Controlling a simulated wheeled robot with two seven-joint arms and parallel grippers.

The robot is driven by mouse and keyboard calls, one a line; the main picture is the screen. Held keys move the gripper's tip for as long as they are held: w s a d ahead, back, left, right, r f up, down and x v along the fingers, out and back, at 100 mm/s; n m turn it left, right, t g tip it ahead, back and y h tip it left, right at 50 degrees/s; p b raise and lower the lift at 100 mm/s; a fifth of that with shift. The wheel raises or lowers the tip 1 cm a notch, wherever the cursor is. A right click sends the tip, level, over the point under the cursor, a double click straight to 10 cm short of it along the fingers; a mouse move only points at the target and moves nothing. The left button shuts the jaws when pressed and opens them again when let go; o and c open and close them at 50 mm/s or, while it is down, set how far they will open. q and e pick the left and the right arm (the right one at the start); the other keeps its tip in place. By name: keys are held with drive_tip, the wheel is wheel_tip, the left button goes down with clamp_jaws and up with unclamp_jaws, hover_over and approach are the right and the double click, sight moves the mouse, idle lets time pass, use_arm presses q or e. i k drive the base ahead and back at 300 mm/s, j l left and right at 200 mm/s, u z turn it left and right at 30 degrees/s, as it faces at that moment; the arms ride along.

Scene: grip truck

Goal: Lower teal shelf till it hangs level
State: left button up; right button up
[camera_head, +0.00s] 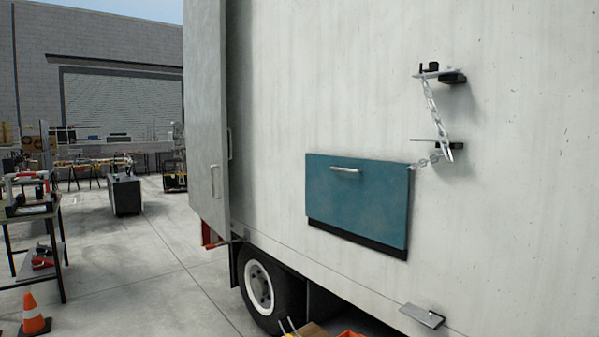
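The teal shelf (362,200) is a flat panel folded up against the white truck side, standing upright. A silver bar handle (346,170) sits near its top edge. A black strip (358,239) runs along its bottom edge. A chain (432,107) hangs from an upper bracket (440,74) down to a lower bracket (436,144), and a short length reaches the shelf's upper right corner. Neither of my grippers shows in the head view.
The truck's grey door (207,110) stands at the left of the truck side. A small metal plate (422,316) juts out below right.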

sight(369, 198)
drive_tip(key=i+j+u, duration=0.1)
drive_tip(key=i+j, duration=0.15)
drive_tip(key=j, duration=0.2)
drive_tip(key=i+j, duration=0.25)
drive_tip(key=j, duration=0.2)
drive_tip(key=i+j+u, duration=0.15)
drive_tip(key=i+j, duration=0.15)
drive_tip(key=j, duration=0.15)
drive_tip(key=i+l+u, duration=0.3)
drive_tip(key=i+l, duration=0.85)
drive_tip(key=l, duration=0.3)
drive_tip(key=i+l+u, duration=0.1)
drive_tip(key=l, duration=0.3)
drive_tip(key=i+l, duration=0.15)
drive_tip(key=l, duration=0.3)
